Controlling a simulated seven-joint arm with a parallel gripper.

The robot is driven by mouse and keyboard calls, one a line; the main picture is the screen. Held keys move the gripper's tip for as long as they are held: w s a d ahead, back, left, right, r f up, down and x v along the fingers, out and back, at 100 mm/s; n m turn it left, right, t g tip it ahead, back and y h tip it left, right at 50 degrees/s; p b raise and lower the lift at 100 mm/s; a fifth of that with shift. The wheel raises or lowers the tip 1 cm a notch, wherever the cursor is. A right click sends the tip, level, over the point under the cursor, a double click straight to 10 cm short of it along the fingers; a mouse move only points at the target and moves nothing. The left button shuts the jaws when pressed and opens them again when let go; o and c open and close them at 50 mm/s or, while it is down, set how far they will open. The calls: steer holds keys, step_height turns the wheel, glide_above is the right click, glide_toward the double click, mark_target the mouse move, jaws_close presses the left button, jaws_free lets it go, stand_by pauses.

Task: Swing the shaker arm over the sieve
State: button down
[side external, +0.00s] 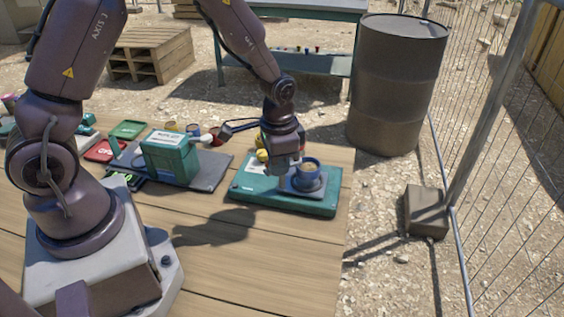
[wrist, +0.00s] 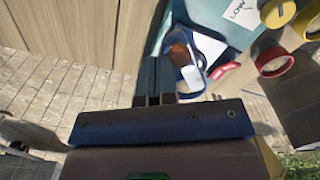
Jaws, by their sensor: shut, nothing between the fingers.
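A teal machine base (side external: 250,190) lies near the table's right edge in the side view. A blue-rimmed round cup (side external: 308,178), which looks like the sieve, stands on a dark square plate on its right half. My gripper (side external: 296,163) is shut and empty, low over the base, just left of and behind the cup. In the wrist view my shut fingers (wrist: 155,68) are left of a blue ring (wrist: 187,72) with something brown in it. I cannot tell whether they touch anything. I cannot make out the shaker arm for certain; my gripper hides part of the base.
A green box device (side external: 170,158) on a grey plate stands left of the base. Yellow (wrist: 278,12) and red-rimmed (wrist: 274,62) round parts are at right in the wrist view. A barrel (side external: 398,85) stands beyond the table. The front tabletop (side external: 250,255) is clear.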

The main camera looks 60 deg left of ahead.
steer(key=shift+a, duration=0.15)
step_height(320, 180, up, 7)
steer(key=shift+s+d, duration=0.35)
stand_by(1.0)
steer(key=s+r+n+t, duration=0.3)
steer(key=s+r+t, duration=0.2)
steer(key=s+r, duration=1)
steer(key=shift+s+d+r+t, duration=0.3)
steer(key=shift+d+r, duration=0.15)
steer(key=shift+r, duration=0.5)
stand_by(0.4)
